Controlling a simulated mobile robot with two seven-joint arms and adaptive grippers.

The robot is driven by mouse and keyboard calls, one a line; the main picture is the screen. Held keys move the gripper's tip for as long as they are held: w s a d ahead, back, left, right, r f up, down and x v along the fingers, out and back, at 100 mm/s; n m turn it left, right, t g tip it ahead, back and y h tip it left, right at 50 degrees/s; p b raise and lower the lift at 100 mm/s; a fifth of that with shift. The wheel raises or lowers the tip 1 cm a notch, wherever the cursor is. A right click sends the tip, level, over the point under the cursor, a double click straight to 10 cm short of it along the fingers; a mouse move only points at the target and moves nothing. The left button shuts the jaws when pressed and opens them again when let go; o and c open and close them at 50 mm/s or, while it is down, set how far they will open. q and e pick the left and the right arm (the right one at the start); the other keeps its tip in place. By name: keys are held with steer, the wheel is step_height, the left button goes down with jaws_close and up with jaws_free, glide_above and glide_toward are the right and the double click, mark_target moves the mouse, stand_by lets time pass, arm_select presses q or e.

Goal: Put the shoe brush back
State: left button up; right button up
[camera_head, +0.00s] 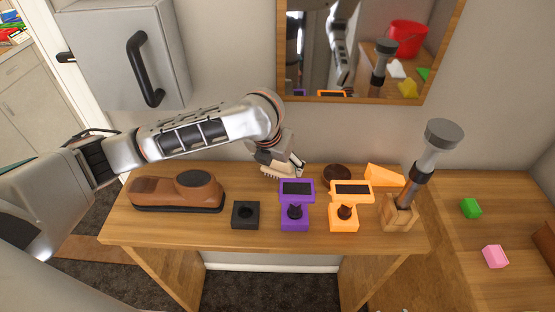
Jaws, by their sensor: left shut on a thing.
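My left gripper (296,173) reaches down over the back of the wooden table, just behind a purple block with a dark face. My right gripper is out of view.
A dark round thing (337,174) and an orange wedge (384,176) lie at the back. A tall grey-headed tool (442,135) stands in a wooden block (397,213) at the right. A mirror (370,98) hangs behind. Green (471,208) and pink (495,256) blocks lie farther right.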

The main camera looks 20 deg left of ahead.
arm_select(q)
steer(key=shift+s, duration=0.15)
steer(key=shift+s+d, duration=0.15)
steer(key=o, duration=1.1)
steer(key=shift+f, duration=0.1)
steer(key=shift+c, duration=0.2)
steer(key=shift+r, duration=0.45)
steer(key=v, duration=1.1)
steer(key=shift+r, duration=0.2)
